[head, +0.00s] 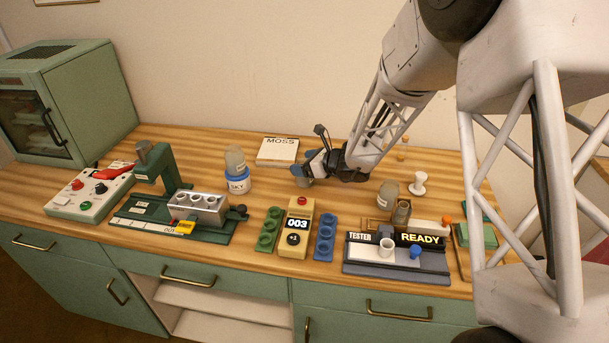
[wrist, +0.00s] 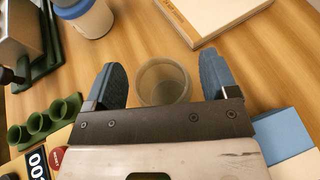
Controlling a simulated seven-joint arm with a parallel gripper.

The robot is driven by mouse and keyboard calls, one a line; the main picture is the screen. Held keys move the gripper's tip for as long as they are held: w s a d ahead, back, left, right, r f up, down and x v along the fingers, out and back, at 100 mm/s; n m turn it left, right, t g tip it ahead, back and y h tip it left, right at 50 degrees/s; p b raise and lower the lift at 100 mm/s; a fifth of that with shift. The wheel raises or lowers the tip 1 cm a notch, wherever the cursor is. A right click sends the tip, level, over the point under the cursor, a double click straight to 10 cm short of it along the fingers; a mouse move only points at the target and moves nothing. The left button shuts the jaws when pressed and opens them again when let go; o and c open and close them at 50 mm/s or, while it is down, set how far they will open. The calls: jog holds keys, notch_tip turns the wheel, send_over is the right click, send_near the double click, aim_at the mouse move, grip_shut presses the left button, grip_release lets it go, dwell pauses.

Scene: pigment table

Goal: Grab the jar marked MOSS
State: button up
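No jar with a readable MOSS label shows. The word MOSS is on a flat pale box or pad (head: 278,151) at the back of the table. My gripper (head: 310,172) is low over the table just right of that box. In the wrist view the gripper (wrist: 165,80) is open, with a round, greyish translucent jar top (wrist: 165,82) between its blue fingers and gaps on both sides. This jar's label is hidden. A SKY jar (head: 238,181) with a grey domed top stands left. Another grey-topped jar (head: 388,190) stands right, its label not readable.
A green press with a metal block (head: 195,208) stands left. A green holder (head: 269,230), a yellow counter reading 003 (head: 296,226) and a blue holder (head: 325,237) line the front. A tester reading READY (head: 398,255) is at right.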

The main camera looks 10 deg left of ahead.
jog(key=c, duration=0.8)
jog(key=shift+o, duration=0.2)
jog(key=shift+r, duration=0.1)
notch_tip(320, 180, up, 10)
dwell(0.5)
